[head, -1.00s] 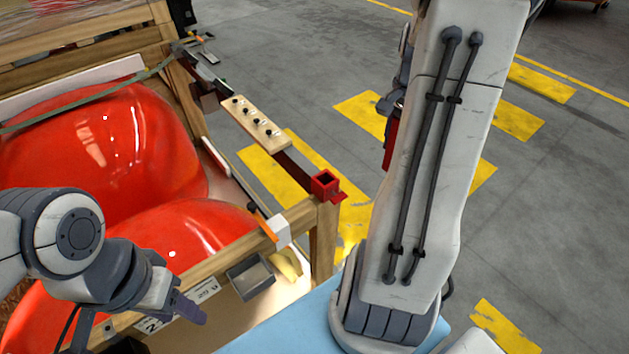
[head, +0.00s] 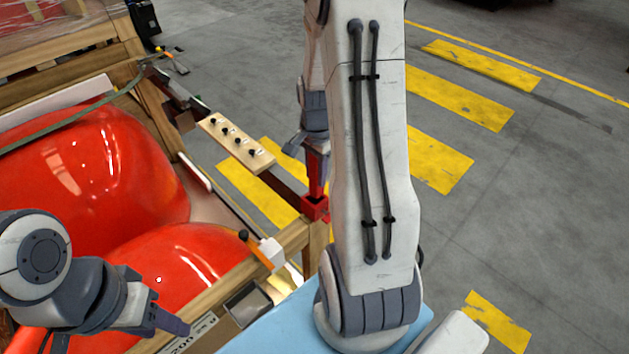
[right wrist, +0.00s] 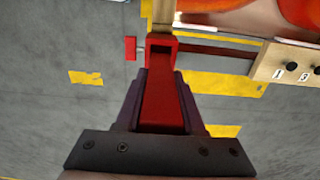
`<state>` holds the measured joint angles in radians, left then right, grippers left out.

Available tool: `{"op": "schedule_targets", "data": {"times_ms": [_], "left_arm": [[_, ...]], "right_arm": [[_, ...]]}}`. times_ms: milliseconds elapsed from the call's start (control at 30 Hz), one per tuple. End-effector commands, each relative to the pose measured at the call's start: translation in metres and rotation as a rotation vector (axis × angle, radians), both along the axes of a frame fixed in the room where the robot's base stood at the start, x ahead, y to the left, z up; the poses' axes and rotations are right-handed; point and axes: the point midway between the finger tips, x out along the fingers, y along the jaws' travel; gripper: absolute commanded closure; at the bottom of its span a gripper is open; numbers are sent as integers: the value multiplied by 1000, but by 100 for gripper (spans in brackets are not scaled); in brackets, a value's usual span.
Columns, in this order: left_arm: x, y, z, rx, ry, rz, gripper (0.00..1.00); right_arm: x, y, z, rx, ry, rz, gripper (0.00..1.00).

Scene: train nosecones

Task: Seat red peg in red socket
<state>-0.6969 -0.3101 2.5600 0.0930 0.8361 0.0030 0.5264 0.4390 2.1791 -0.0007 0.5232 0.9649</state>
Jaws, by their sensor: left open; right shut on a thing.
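The red peg (head: 316,172) hangs roughly upright in my right gripper (head: 314,152), which is shut on it. Its lower end is at or just above the red socket (head: 313,207), a square open box at the corner of the wooden crate. In the right wrist view the peg (right wrist: 164,105) lies between the fingers and points at the socket (right wrist: 161,43), whose opening partly shows. I cannot tell whether the tip is inside. My left gripper (head: 163,306) is open and empty over the crate's near side.
The wooden crate (head: 212,287) holds large glossy red nosecones (head: 85,175). A wooden strip with several black knobs (head: 236,143) is on the rail leading to the socket. An orange-and-white clamp (head: 266,251) sits on the crate edge. Open floor lies right.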

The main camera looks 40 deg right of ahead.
Motion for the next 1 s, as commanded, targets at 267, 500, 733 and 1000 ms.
{"op": "schedule_targets", "data": {"times_ms": [267,500,733,1000], "left_arm": [[0,0,11,0,0,-1,50],[0,0,13,0,0,-2,50],[0,0,11,0,0,-2,50],[0,0,5,0,0,-1,50]], "right_arm": [[0,3,-29,4,5,-2,100],[1,2,-43,0,0,-2,100],[1,2,-45,0,0,-2,100],[1,2,-53,0,-1,-2,100]]}}
